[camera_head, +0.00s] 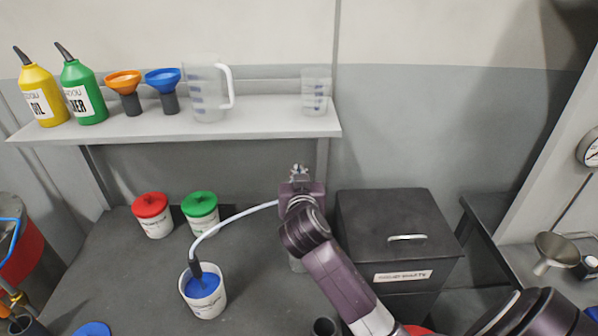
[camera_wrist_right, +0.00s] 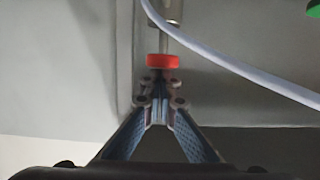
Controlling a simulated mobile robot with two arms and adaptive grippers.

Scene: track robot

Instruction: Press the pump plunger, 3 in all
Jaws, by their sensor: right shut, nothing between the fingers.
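My right gripper (camera_head: 299,171) is shut and empty, in the middle of the head view. Its closed fingertips (camera_wrist_right: 158,84) also show in the right wrist view, close to a red knob (camera_wrist_right: 162,61) on a thin metal rod, which looks like the pump plunger. I cannot tell if they touch. In the head view my right arm hides the knob and most of the pump; a small pale part of what may be its body (camera_head: 297,264) shows below. A white hose (camera_head: 238,216) runs from there to a white bucket (camera_head: 208,304) with blue contents. My left gripper is not in view.
Red-lidded (camera_head: 152,216) and green-lidded (camera_head: 201,213) tubs stand behind the bucket. A dark box (camera_head: 395,225) is right of my gripper. A shelf (camera_head: 240,125) with bottles, funnels and jugs hangs above the bench.

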